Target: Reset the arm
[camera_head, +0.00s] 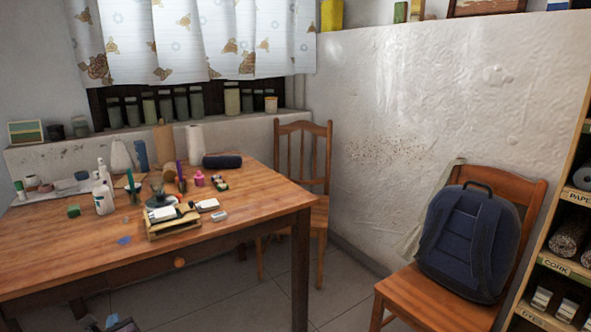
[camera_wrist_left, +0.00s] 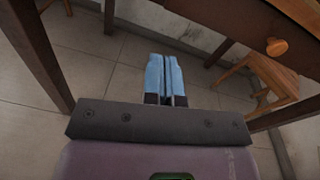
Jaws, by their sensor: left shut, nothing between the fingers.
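My left gripper (camera_wrist_left: 166,80) shows in the left wrist view with its two blue fingers together and nothing between them. Tiled floor shows beyond the fingertips. In the head view a small part of the left gripper (camera_head: 113,321) shows at the bottom left edge, low in front of the wooden table (camera_head: 260,205) and below its top. My right gripper is in neither view.
The table holds a wooden tray (camera_head: 172,231), white bottles (camera_head: 103,195) and small craft items. An orange drawer knob (camera_wrist_left: 276,47) and table legs are near my left gripper. A chair (camera_head: 430,300) with a blue backpack (camera_head: 468,243) stands right, beside a shelf (camera_head: 545,250). Floor between is clear.

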